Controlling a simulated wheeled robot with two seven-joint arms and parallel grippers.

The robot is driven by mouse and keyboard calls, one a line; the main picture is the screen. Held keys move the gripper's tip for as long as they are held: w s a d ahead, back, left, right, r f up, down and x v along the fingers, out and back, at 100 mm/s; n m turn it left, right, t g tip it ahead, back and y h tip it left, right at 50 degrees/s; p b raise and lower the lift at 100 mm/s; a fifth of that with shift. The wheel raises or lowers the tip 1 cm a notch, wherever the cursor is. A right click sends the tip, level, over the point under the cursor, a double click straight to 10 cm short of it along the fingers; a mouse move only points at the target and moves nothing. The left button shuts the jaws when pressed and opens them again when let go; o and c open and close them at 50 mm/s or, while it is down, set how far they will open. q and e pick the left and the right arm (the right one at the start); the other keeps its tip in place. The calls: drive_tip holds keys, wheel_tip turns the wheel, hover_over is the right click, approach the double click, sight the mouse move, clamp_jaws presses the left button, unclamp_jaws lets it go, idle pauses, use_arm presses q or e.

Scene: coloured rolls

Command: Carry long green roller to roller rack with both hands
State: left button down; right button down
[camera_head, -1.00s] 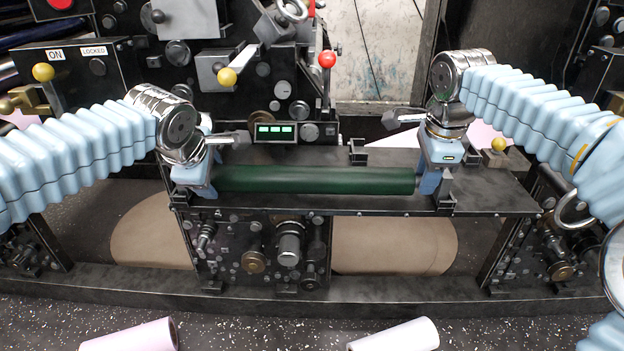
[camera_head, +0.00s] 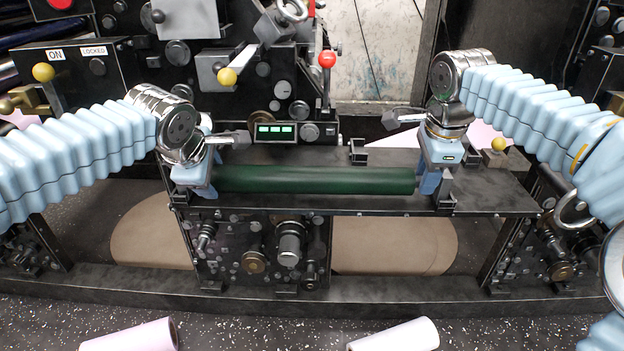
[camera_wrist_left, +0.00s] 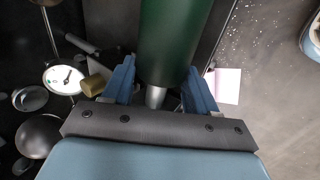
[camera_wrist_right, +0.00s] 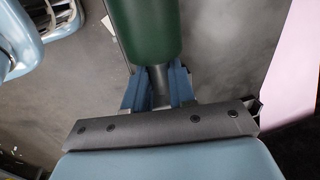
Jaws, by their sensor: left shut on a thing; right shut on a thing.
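The long green roller (camera_head: 315,180) lies level along the black shelf of the machine in the head view. My left gripper (camera_head: 200,190) is at its left end and my right gripper (camera_head: 430,185) at its right end. In the right wrist view my fingers are shut on the grey shaft (camera_wrist_right: 159,80) below the green body (camera_wrist_right: 150,35). A rack bracket (camera_head: 446,190) stands beside my right gripper. Whether the roller touches its supports is hidden.
Another bracket (camera_head: 357,153) stands behind the roller. A panel with a green display (camera_head: 275,132) and a red-knobbed lever (camera_head: 327,60) rise behind. Pale rolls (camera_head: 395,335) lie on the floor in front.

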use_arm(q)
drive_tip(key=shift+r, duration=0.2)
use_arm(e)
drive_tip(key=shift+r, duration=0.2)
